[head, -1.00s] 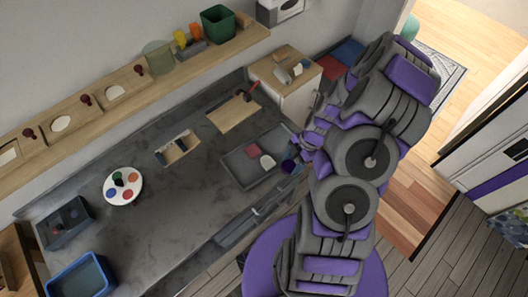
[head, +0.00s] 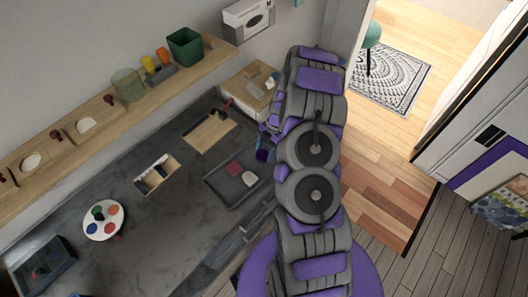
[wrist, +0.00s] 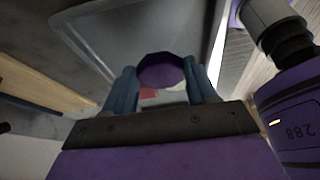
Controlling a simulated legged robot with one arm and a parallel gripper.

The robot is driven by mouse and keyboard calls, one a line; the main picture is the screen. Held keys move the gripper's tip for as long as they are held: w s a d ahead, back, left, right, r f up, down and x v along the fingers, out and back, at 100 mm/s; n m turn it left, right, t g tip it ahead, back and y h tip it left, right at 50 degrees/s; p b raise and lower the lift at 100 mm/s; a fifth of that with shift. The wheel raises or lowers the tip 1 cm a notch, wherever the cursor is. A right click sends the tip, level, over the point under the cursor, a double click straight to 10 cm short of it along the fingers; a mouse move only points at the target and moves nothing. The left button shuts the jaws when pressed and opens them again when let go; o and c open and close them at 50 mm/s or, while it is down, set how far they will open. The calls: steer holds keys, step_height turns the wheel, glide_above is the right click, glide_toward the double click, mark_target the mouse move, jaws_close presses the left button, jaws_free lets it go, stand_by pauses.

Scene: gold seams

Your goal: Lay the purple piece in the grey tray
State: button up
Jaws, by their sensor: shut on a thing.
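The purple piece (head: 262,156) is dark and many-sided. It shows large in the wrist view (wrist: 162,72), between two blue fingers. My gripper (wrist: 161,80) is shut on it. In the head view my gripper (head: 264,147) is at the right end of the grey tray (head: 222,193), partly hidden by my arm. The piece appears above the tray's right edge; its height is unclear. The tray also shows beyond the fingers in the wrist view (wrist: 115,22). A red piece (head: 234,168) and a white piece (head: 250,179) lie in the tray.
A wooden board (head: 210,131) and a small wooden box (head: 157,174) lie left of the tray. A round paint palette (head: 104,220) and a dark tray (head: 42,268) are further left. A wooden cabinet (head: 250,88) stands behind. The tray's left part is bare.

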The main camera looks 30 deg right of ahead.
mark_target(264, 152)
steer(key=shift+w+d+f, duration=0.15)
steer(key=shift+w, duration=0.75)
steer(key=shift+s+f, duration=0.1)
steer(key=shift+f, duration=1.55)
steer(key=shift+f+b, duration=0.15)
steer(key=shift+b, duration=0.2)
steer(key=o, duration=1.1)
